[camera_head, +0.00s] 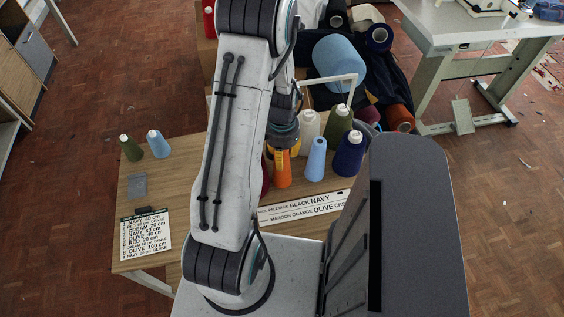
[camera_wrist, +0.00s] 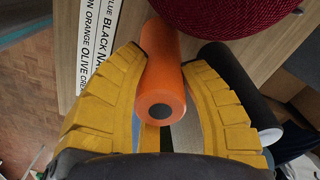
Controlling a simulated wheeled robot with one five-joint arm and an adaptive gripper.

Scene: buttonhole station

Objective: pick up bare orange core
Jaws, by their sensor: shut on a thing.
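The bare orange core (camera_wrist: 163,75) is a smooth orange cylinder with a dark hole in its near end. In the wrist view it lies between the two yellow ribbed fingers of my gripper (camera_wrist: 161,64), which are shut on it. In the head view the orange core (camera_head: 283,170) stands out below my gripper (camera_head: 284,150), over the wooden table. My arm hides part of the area around it. I cannot tell whether its far end touches the table.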

